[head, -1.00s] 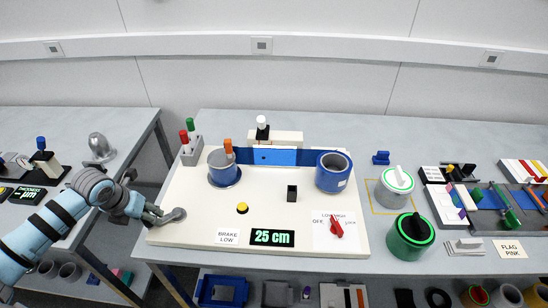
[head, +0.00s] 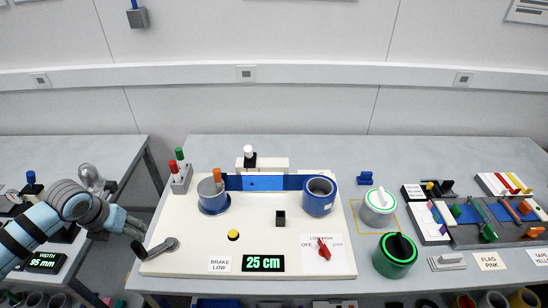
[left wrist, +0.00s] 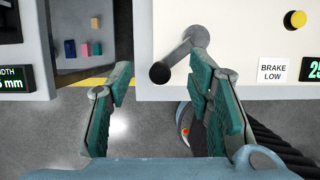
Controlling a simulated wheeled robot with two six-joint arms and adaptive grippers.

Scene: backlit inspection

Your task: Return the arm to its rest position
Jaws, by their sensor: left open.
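My left gripper (head: 138,228) is at the left edge of the white panel (head: 300,262), its arm coming in from the left. In the left wrist view the left gripper (left wrist: 160,72) has its teal-padded fingers spread wide, with nothing clamped between them. A grey crank (head: 160,247) with a dark knob is mounted at the panel's left front corner. In the left wrist view the crank (left wrist: 182,52) reaches toward the space between the fingertips; I cannot tell the exact gap. The right gripper is not in view.
The panel holds a yellow button (head: 233,235), a "25 cm" display (head: 263,263), a red switch (head: 323,248) and blue-based cylinders. A green canister (head: 394,262) stands to its right. A side bench (head: 105,150) stands left, across a floor gap.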

